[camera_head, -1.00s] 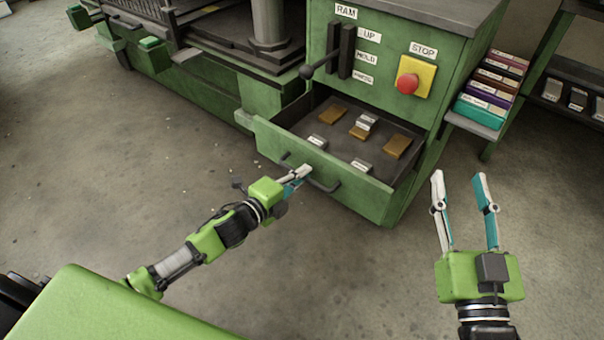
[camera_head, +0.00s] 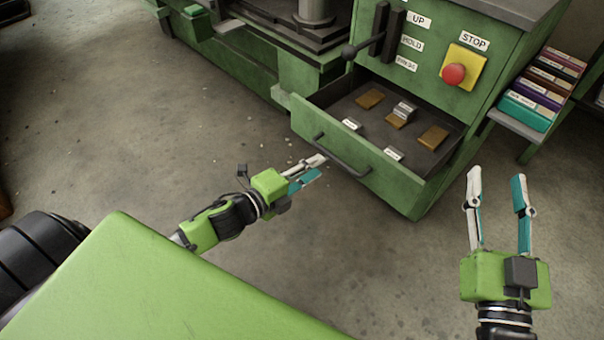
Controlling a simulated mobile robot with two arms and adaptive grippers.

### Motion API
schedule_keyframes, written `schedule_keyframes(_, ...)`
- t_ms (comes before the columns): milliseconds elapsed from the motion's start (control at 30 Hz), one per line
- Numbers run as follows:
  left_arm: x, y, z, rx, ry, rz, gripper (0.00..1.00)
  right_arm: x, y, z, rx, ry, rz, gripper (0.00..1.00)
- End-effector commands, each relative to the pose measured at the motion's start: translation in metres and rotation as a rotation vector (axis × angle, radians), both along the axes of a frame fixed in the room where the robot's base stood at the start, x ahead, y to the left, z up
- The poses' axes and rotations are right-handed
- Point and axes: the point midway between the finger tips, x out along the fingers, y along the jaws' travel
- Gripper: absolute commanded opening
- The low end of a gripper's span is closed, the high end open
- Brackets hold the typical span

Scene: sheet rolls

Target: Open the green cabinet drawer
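The green cabinet (camera_head: 425,75) stands at the upper right with its drawer (camera_head: 385,178) pulled out. Inside the drawer lie several brown and grey blocks. A dark bar handle (camera_head: 342,158) is on the drawer front. My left gripper (camera_head: 322,167) is just in front of the handle's left part, its fingers slightly apart with nothing seen between them; it appears clear of the handle. My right gripper (camera_head: 497,178) is open and empty, right of the drawer above the floor.
A red stop button (camera_head: 454,74) on a yellow plate and a black lever (camera_head: 362,48) are on the cabinet face above the drawer. A shelf with colored boxes (camera_head: 541,90) stands at right. Floor (camera_head: 120,130) at left is clear.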

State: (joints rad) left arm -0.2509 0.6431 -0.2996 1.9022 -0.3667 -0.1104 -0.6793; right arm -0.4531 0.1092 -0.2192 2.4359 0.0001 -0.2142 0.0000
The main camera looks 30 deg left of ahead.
Motion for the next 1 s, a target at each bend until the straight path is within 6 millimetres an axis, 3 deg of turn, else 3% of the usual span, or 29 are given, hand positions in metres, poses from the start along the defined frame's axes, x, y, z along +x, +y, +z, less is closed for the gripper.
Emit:
schedule_keyframes(100, -0.019, 0.006, 0.003, 0.001, 0.003, 0.0, 0.26, 0.0, 0.0, 0.0, 0.0, 0.0, 0.0, 0.4)
schedule_keyframes(300, -0.034, 0.012, 0.007, 0.001, 0.002, 0.0, 0.26, 0.0, 0.0, 0.0, 0.0, 0.0, 0.0, 0.4)
schedule_keyframes(900, -0.037, 0.013, 0.008, 0.0, 0.001, 0.0, 0.26, 0.0, 0.0, 0.0, 0.0, 0.0, -0.001, 0.4)
schedule_keyframes(1000, -0.038, 0.007, 0.013, -0.048, 0.004, 0.009, 0.26, 0.0, 0.0, 0.0, 0.0, 0.0, 0.0, 0.4)
